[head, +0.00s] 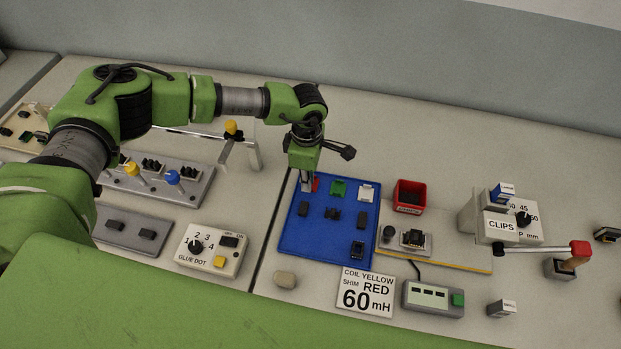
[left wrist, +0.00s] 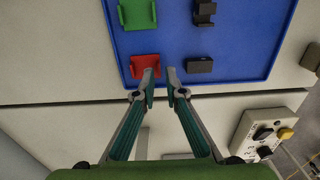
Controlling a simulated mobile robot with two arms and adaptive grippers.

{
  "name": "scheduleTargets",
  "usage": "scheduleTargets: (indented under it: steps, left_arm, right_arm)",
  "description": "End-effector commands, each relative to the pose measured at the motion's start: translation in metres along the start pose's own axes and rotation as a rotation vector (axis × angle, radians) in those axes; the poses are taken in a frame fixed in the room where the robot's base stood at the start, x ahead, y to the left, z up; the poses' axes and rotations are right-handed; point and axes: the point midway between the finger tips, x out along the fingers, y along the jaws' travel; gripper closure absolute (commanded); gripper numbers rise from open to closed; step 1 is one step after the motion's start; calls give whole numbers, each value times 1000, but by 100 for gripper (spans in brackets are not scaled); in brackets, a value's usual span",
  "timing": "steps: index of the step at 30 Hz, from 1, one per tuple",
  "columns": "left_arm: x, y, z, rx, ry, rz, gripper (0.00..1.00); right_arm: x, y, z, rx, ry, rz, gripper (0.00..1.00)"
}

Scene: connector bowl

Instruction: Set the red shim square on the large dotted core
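The red shim (head: 316,184) lies at the upper left of the blue tray (head: 290,246), partly hidden by my left gripper in the head view. In the left wrist view the red shim (left wrist: 144,66) is a small red piece with raised sides. My left gripper (left wrist: 160,78) is open and empty, its left fingertip overlapping the red shim's right edge; contact cannot be told. A dark core piece (left wrist: 199,66) lies right of the fingertips. Several dark core pieces (head: 333,213) lie on the tray; dots are too small to make out. My right gripper is not in view.
A green piece (head: 338,187) and a white piece (head: 366,192) share the tray. A red bin (head: 410,196) and a fixture board with a dark part (head: 413,239) stand to the right.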

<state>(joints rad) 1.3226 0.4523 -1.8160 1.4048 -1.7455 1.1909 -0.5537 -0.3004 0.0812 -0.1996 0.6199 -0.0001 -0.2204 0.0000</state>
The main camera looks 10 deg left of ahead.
Motion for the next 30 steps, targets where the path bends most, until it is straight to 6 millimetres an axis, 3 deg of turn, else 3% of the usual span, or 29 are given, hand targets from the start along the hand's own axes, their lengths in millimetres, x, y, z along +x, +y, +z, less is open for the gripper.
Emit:
scheduleTargets:
  steps: [7, 12, 14, 30]
  left_arm:
    - [20, 0, -1, 0, 1, 0, 89]
    - [20, 1, -1, -1, 0, 1, 89]
    - [20, 1, -1, -1, 0, 1, 100]
    - [15, 2, -1, -2, -1, 3, 100]
  right_arm:
    - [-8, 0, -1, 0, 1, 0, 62]
    - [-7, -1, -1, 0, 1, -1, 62]
    - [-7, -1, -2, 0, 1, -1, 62]
    - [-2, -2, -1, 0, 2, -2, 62]
